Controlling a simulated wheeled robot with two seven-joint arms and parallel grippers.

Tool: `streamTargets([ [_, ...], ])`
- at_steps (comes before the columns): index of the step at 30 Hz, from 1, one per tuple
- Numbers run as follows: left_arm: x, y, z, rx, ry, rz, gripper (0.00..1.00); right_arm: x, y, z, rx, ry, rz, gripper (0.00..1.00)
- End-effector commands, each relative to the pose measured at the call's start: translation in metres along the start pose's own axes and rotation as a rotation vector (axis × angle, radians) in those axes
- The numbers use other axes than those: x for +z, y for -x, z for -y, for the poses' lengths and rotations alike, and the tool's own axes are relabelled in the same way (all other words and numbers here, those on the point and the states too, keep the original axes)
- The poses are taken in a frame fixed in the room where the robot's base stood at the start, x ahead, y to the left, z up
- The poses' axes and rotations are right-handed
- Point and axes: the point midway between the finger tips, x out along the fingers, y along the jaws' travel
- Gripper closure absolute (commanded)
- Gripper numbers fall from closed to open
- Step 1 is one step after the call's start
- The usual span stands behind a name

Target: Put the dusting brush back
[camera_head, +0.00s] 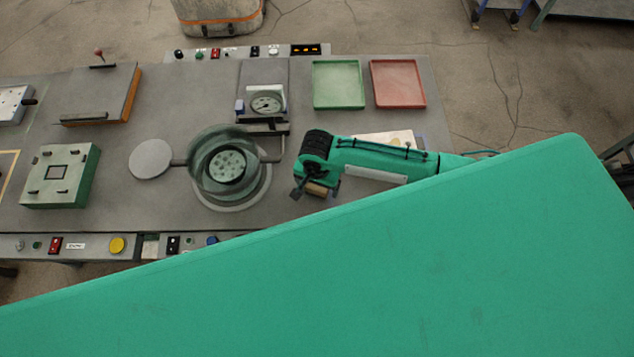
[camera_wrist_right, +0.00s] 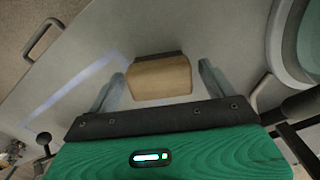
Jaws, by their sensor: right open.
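The dusting brush (camera_wrist_right: 160,80) shows in the right wrist view as a tan wooden block with a dark strip along its far edge. It is between the two spread fingers of my right gripper (camera_wrist_right: 161,69), with a gap on each side. In the head view a small tan part of the brush (camera_head: 317,189) shows beneath my right gripper (camera_head: 313,193), right of the round pot. My right gripper is open. The rest of the brush is hidden. My left gripper is not in view.
The round pot (camera_head: 198,172) stands left of my right gripper. A dial gauge (camera_head: 266,104) is behind it. A green tray (camera_head: 338,64) and a red tray (camera_head: 397,64) are at the back right. A cream panel (camera_head: 398,136) is partly hidden behind my right arm.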

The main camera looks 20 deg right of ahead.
Motion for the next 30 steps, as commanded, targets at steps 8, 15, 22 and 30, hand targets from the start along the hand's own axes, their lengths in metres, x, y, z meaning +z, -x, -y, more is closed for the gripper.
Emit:
streamTargets([
  [8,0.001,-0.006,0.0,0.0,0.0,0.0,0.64,0.0,0.023,0.001,-0.003,0.0,0.001,0.15],
  [15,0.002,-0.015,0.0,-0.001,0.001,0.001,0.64,0.0,0.075,0.002,-0.005,0.0,-0.001,0.15],
  [22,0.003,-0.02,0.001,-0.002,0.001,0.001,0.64,0.0,0.112,0.001,-0.003,0.0,0.0,0.15],
  [30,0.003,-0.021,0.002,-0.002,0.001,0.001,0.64,0.0,0.123,0.0,0.0,0.0,0.001,0.15],
])
